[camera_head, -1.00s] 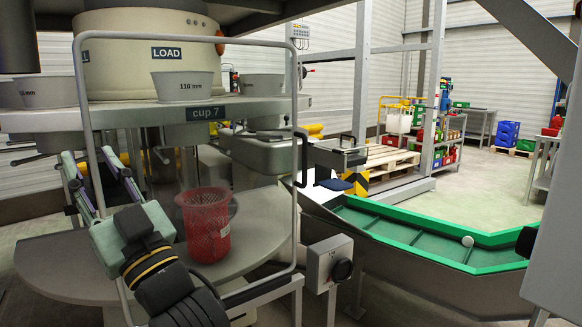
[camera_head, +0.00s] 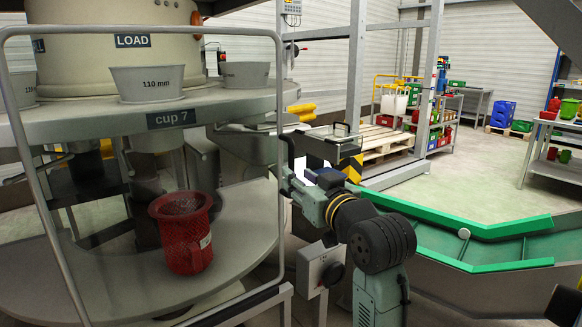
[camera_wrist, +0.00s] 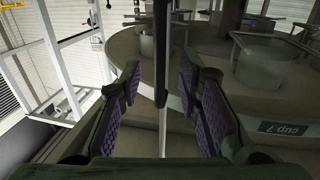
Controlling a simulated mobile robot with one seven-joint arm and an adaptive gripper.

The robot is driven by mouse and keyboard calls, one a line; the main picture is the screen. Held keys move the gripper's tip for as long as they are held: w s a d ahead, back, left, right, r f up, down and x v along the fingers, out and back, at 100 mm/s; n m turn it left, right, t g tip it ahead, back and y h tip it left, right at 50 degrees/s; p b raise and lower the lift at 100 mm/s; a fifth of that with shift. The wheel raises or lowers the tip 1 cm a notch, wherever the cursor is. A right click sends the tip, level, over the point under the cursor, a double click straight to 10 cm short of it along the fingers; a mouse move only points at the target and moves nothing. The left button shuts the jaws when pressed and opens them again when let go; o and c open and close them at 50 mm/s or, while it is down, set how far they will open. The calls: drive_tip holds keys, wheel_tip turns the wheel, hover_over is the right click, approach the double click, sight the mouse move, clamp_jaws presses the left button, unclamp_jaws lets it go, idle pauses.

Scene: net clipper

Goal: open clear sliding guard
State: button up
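The clear guard (camera_head: 43,180) is a see-through panel in a grey tube frame. It stands in front of the round machine with the cup 7 label. My gripper (camera_head: 287,168) is at the frame's right upright, where the black handle is; the gripper largely hides the handle in the head view. In the wrist view, my gripper's purple-padded fingers (camera_wrist: 162,92) are spread on either side of a dark upright bar (camera_wrist: 161,45), with visible gaps on both sides. The bar looks like the handle or frame post. Whether any finger touches it, I cannot tell.
A red mesh cup (camera_head: 184,230) stands on the lower round shelf behind the guard. A grey box with a black knob (camera_head: 322,266) is below my gripper. A green-edged conveyor (camera_head: 500,228) lies to the right. A weighing tray (camera_head: 335,145) is just behind my gripper.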

drive_tip(key=x, duration=0.5)
drive_tip(key=shift+p, duration=0.4)
clamp_jaws()
idle(0.4)
